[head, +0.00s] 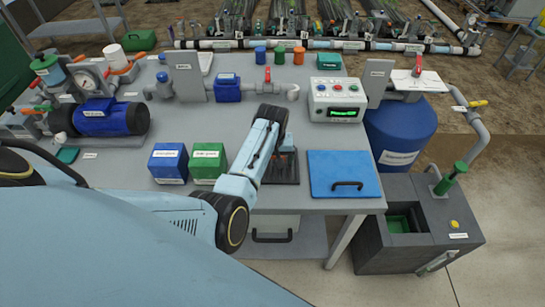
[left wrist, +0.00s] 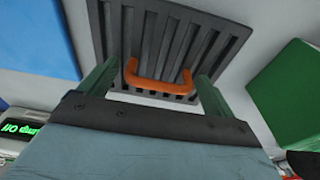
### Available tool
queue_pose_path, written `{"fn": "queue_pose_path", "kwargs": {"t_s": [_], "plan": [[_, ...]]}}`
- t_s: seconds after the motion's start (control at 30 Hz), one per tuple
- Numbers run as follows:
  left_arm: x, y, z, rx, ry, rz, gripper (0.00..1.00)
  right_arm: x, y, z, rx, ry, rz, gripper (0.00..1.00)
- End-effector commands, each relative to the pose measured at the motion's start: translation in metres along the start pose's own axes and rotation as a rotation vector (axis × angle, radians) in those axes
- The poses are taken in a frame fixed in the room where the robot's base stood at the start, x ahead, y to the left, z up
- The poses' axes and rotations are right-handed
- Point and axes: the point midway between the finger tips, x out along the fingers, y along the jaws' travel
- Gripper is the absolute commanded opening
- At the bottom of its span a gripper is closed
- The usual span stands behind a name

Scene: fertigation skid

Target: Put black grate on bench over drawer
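The black grate (head: 283,175) lies on the grey bench (head: 310,220) above a drawer (head: 272,222), just left of a blue lid. It looks flat on the bench top, though my arm hides its far part. In the left wrist view the grate (left wrist: 172,30) shows its slats and an orange handle (left wrist: 158,85). My left gripper (head: 285,154) is right over the grate. Its two green fingers (left wrist: 158,72) are apart, one on each side of the handle, with small gaps visible. The right gripper is not in view.
A blue lid with a black handle (head: 338,165) lies right of the grate. Blue (head: 168,163) and green (head: 208,162) boxes stand to its left. A control box (head: 337,95) stands behind. A blue tank (head: 400,130) and a dark open bin (head: 430,250) are beyond the bench's right edge.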

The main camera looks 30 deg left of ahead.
Motion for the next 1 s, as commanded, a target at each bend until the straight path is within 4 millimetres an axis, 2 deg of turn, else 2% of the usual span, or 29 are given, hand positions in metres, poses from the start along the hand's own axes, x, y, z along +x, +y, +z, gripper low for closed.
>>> {"fn": "queue_pose_path", "kwargs": {"t_s": [0.3,0.43,0.57,0.8,1.0], "plan": [[-0.001,0.0,0.0,0.0,0.0,0.0,0.96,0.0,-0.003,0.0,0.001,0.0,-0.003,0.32],[-0.01,0.0,-0.001,0.0,0.001,0.0,0.96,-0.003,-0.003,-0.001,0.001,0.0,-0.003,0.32],[-0.032,0.001,-0.001,-0.001,0.002,0.001,0.96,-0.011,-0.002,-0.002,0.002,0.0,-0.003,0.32],[-0.085,0.001,-0.002,0.0,0.004,0.001,0.96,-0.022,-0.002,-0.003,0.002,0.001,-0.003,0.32],[-0.114,0.001,-0.001,0.0,0.001,0.001,0.96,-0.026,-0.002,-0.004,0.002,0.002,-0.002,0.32]]}}
